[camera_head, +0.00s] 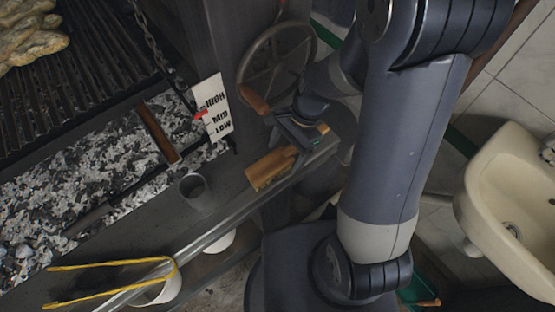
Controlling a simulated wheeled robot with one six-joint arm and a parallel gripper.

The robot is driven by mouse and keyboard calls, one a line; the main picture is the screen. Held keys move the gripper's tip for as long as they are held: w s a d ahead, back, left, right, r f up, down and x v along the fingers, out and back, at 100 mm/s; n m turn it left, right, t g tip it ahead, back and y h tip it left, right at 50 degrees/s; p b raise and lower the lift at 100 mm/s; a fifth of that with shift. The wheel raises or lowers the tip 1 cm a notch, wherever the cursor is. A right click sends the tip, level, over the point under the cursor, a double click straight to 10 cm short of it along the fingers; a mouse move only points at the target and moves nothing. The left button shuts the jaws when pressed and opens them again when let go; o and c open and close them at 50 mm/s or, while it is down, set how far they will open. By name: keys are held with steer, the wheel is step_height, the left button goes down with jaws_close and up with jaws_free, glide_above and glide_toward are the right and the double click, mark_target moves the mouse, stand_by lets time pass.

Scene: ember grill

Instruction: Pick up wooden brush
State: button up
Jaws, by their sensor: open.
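The wooden brush (271,168), a tan block-like piece, lies on the dark ledge along the front of the grill. A small tan piece shows past my gripper at the upper right; I cannot tell whether it is the brush's other end. My gripper (298,136) is open, just above and right of the brush's visible part, and hides some of that area. I cannot tell whether the fingers touch the brush.
A grey cup (195,190) stands left of the brush on the ledge. A spoked wheel (277,62) with a wooden handle and a HIGH/MID/LOW sign (212,108) stand behind. Yellow tongs (110,264) lie at lower left. A sink (510,205) is at right.

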steer(key=shift+s+a+f, duration=0.1)
steer(key=shift+a+f, duration=0.05)
steer(key=shift+f, duration=0.3)
steer(key=c, duration=1.2)
steer(key=shift+r, duration=0.2)
steer(key=shift+r, duration=0.55)
step_height(320, 180, up, 2)
steer(key=shift+r, duration=0.1)
steer(key=w+d+b, duration=0.1)
steer(key=w+d, duration=0.2)
steer(key=d, duration=0.2)
steer(key=w+d+b, duration=0.1)
steer(key=w+d, duration=0.2)
steer(key=d, duration=0.2)
steer(key=w+d+b, duration=0.1)
steer(key=w+d, duration=0.3)
steer(key=d, duration=0.1)
